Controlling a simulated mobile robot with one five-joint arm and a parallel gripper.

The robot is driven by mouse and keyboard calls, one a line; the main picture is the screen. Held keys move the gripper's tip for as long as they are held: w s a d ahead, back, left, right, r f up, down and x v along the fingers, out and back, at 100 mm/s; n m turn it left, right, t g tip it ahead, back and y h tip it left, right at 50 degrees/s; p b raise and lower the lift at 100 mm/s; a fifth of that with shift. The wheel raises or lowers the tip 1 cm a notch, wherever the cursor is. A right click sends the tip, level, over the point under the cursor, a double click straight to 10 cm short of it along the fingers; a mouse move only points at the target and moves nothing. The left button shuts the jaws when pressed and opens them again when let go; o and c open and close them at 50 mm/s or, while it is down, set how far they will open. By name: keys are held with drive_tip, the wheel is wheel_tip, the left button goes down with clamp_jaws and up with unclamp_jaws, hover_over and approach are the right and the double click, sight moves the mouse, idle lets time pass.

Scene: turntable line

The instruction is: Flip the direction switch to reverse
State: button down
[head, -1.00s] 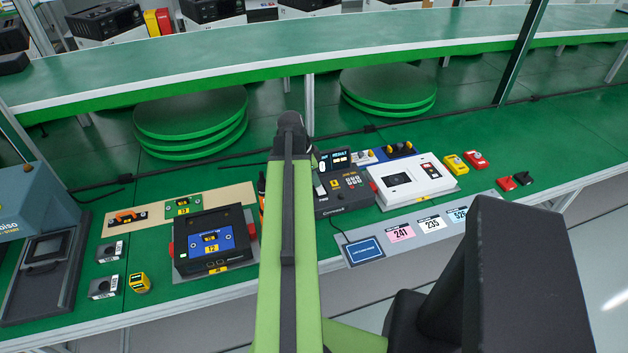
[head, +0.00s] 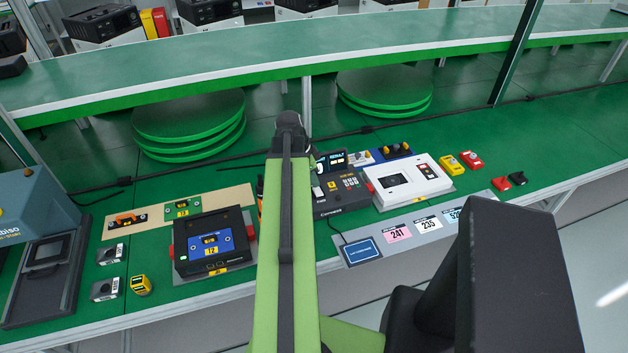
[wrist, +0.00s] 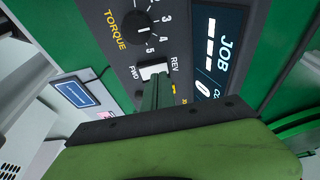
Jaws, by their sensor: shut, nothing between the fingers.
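In the wrist view a dark control panel (wrist: 182,55) carries a white direction switch (wrist: 153,71), with FWD printed on its left and REV on its right. My gripper (wrist: 158,90) is shut and empty, its green fingertips right at the lower edge of the switch. I cannot tell whether they touch it, and they partly cover the area below. Which way the switch is tipped is unclear. In the head view the dark control unit with a lit screen (head: 334,160) stands just right of my arm, which hides my gripper there.
On the panel a black torque knob (wrist: 137,27) sits above the switch, and a JOB display (wrist: 215,55) lies to the right. A white device (head: 408,181) and a black box with a blue top (head: 213,247) stand on the green bench. Right of them are yellow and red blocks.

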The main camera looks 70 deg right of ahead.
drive_tip(key=d+p+v, duration=0.2)
drive_tip(key=p+v, duration=0.9)
drive_tip(key=v, duration=0.1)
drive_tip(key=shift+w+d+r, duration=0.25)
drive_tip(key=shift+w, duration=0.15)
